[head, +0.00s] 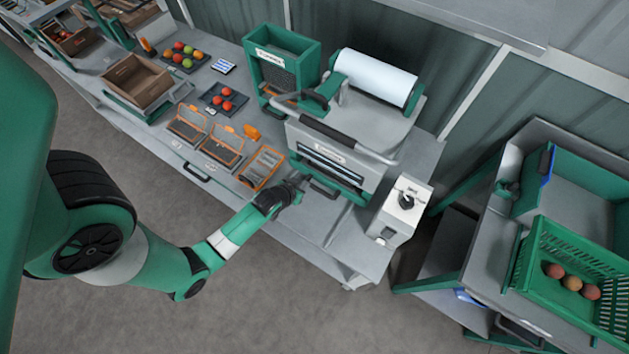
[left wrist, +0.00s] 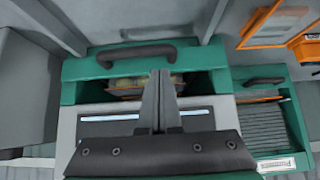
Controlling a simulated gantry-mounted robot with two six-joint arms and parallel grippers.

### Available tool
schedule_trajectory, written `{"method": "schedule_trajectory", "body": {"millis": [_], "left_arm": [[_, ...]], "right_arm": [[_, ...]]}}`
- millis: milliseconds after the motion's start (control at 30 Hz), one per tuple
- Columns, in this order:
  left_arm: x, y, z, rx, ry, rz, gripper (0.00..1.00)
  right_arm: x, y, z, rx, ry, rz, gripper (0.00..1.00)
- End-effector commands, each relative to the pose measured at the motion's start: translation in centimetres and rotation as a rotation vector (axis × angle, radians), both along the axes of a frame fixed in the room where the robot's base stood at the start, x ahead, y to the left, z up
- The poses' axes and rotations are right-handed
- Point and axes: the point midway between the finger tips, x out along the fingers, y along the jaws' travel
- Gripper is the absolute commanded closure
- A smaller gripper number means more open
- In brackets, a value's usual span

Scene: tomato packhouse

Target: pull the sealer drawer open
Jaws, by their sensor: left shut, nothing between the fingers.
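The sealer (head: 335,143) is a grey and green machine with a white film roll on top, standing on the bench. Its green drawer front with a dark bar handle (head: 322,188) is low on the near side. In the left wrist view the drawer (left wrist: 75,68) stands partly open, with its handle (left wrist: 137,55) on the front and brownish contents showing inside. My left gripper (head: 297,183) is shut and empty, just left of the handle in the head view. In the left wrist view its closed fingers (left wrist: 160,78) overlap the drawer opening, apart from the handle. My right gripper is not in view.
Orange-rimmed trays (head: 262,168) lie left of the sealer, and a green punnet dispenser (head: 282,50) stands behind them. A white box-shaped device (head: 402,212) sits at the right bench end. A green crate (head: 560,300) is farther right. The floor in front is clear.

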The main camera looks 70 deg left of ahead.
Motion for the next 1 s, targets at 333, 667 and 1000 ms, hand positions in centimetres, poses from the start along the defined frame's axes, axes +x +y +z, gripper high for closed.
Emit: {"method": "schedule_trajectory", "body": {"millis": [333, 667, 1000], "left_arm": [[3.0, 2.6, -4.4, 0.001, 0.000, -0.001, 1.00], [3.3, 2.9, -4.6, 0.002, -0.001, -0.001, 1.00], [2.9, 2.5, -4.6, 0.000, 0.000, -0.001, 1.00]], "right_arm": [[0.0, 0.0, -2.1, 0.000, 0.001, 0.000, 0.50], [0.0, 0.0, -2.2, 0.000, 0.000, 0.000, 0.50], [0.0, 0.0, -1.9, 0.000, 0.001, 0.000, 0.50]]}}
